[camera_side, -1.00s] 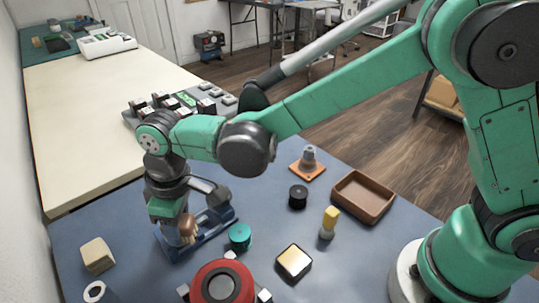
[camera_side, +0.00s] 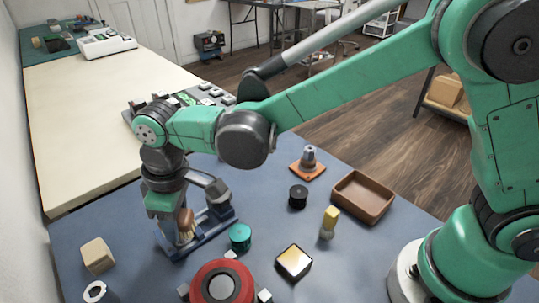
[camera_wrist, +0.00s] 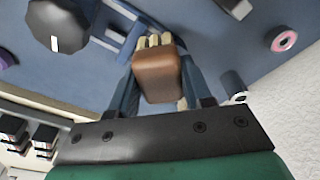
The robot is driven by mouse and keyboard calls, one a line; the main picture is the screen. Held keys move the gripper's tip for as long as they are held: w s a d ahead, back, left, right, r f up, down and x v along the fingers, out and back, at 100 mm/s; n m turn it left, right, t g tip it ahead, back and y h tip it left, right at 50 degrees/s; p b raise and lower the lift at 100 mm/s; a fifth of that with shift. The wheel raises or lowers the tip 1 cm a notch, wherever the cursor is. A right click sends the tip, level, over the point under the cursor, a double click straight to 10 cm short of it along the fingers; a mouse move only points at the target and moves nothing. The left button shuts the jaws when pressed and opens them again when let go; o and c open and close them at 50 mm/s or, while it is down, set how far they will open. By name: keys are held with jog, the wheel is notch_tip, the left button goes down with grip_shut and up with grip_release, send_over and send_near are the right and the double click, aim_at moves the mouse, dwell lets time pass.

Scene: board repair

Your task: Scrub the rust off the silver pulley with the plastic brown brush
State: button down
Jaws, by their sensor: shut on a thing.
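My gripper (camera_side: 176,219) is shut on the brown brush (camera_side: 184,220), which also shows between the fingers in the wrist view (camera_wrist: 157,75). Its pale bristles point down toward the blue fixture (camera_side: 217,232) on the mat. I cannot tell whether the bristles touch anything. A grey rounded part (camera_side: 216,192) stands at the back of the fixture, beside my gripper. It may be the silver pulley, but the arm partly hides it and I see no clear rust. A dark faceted round thing (camera_wrist: 57,25) shows at upper left in the wrist view.
A teal cylinder (camera_side: 240,237) stands right of the fixture, and a red round device (camera_side: 222,284) in front. A beige block (camera_side: 97,255) and white ring (camera_side: 95,291) lie left. A black spool (camera_side: 298,196), yellow-topped item (camera_side: 330,222) and brown tray (camera_side: 363,196) stand right.

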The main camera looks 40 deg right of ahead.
jog(key=shift+r, duration=3.45)
jog(key=shift+f, duration=0.15)
jog(key=shift+f, duration=3.9)
jog(key=shift+w+f, duration=0.2)
jog(key=shift+w, duration=1.7)
jog(key=shift+s, duration=1.95)
jog(key=shift+r, duration=4.2)
jog(key=shift+w+d, duration=0.1)
